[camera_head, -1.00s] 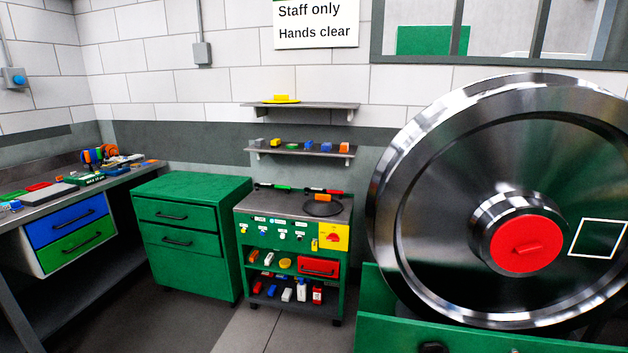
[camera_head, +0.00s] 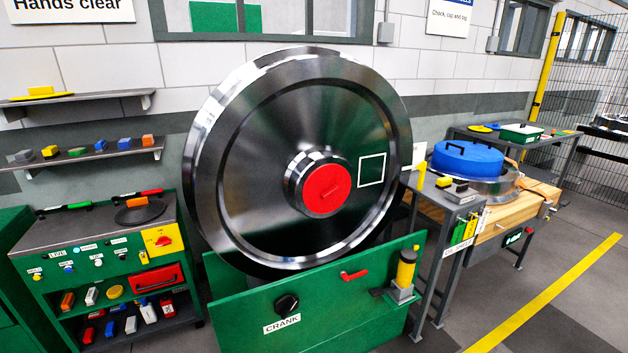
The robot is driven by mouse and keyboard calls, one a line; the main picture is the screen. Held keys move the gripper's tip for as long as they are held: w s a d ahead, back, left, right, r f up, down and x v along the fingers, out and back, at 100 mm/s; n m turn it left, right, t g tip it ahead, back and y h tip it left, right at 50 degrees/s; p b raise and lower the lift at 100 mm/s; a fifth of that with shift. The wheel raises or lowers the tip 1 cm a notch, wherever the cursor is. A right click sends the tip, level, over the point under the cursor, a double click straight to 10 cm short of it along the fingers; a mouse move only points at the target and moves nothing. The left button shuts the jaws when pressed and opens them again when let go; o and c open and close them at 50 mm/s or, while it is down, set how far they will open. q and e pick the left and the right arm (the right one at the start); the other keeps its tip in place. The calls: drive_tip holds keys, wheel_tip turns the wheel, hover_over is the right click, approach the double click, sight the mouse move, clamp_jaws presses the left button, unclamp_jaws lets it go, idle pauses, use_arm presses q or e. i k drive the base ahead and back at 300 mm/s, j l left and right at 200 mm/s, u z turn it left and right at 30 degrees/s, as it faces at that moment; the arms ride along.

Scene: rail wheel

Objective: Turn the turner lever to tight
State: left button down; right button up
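A large shiny rail wheel (camera_head: 245,150) with a red hub cap (camera_head: 325,190) stands upright on a green stand (camera_head: 235,305). A small red lever (camera_head: 354,275) sits on the front panel of the stand, lying nearly level with a slight tilt. I cannot read any "tight" mark near it. A black knob (camera_head: 287,304) sits to its left above a label reading CRANK (camera_head: 282,323). Neither of my grippers shows in this view.
A green tool cart (camera_head: 95,245) with a red and yellow switch stands at the left. A yellow cylinder (camera_head: 406,268) sticks up at the stand's right end. A grey side table (camera_head: 440,195) and a wooden bench (camera_head: 500,230) stand right. Floor at the lower right is clear.

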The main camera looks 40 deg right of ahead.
sight(344, 277)
drive_tip(key=z, duration=1.6)
